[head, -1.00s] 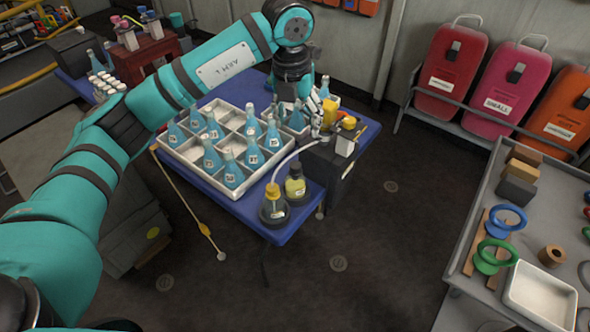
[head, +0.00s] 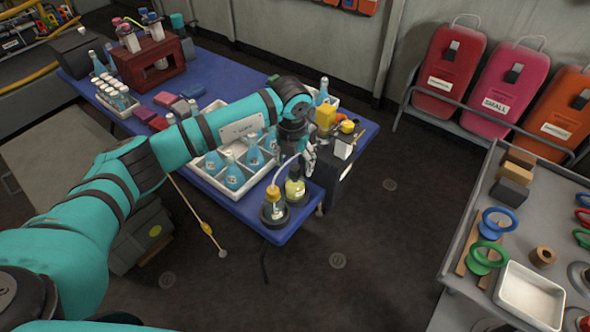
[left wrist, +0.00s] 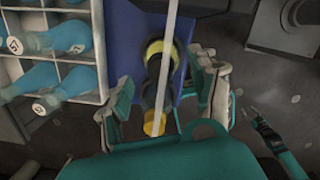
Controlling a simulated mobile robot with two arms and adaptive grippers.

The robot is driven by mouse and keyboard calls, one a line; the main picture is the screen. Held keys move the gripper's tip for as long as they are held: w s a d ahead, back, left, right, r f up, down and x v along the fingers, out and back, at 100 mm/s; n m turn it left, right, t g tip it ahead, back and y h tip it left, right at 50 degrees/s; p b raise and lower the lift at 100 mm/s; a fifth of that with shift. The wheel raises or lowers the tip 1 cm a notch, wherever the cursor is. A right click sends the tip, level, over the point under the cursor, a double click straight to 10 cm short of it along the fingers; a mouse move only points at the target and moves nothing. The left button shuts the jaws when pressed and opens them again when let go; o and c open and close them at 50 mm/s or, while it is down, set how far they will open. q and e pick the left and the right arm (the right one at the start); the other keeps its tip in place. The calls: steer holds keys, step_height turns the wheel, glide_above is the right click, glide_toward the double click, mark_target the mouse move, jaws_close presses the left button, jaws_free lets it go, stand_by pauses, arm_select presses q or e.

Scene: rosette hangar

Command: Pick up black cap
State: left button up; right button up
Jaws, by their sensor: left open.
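The black cap (head: 294,172) tops a small bottle of yellow liquid (head: 295,188) near the front corner of the blue table. My left gripper (head: 308,158) is open, just behind and above this bottle. In the left wrist view its open fingers (left wrist: 168,92) are on either side of a dark cap or neck (left wrist: 153,68), with yellow liquid showing beyond. No contact can be made out. A second bottle with a yellow cap (head: 273,191) stands beside it, and its cap (left wrist: 155,124) shows near the palm.
A white tube (left wrist: 169,70) crosses between the fingers. A white divided crate (head: 208,166) of blue bottles stands left of the gripper. A grey bench (head: 475,240) lies farther right, across open floor.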

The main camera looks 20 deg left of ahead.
arm_select(q)
steer(key=shift+w+f, duration=0.2)
steer(key=shift+f, duration=1.25)
steer(key=c, duration=0.8)
steer(key=shift+c, duration=0.2)
steer(key=shift+r, duration=0.2)
steer(key=shift+r, duration=0.3)
steer(key=shift+s+d+r+b, duration=0.15)
steer(key=shift+d+r+b, duration=0.2)
steer(key=shift+r, duration=0.3)
steer(key=shift+s+d+r+b, duration=0.2)
steer(key=shift+r+b, duration=0.15)
steer(key=shift+r, duration=0.25)
steer(key=s+d+r+b, duration=0.2)
steer(key=s+d, duration=0.6)
steer(key=d, duration=0.4)
steer(key=shift+s+r+b, duration=0.25)
steer(key=shift+b, duration=0.15)
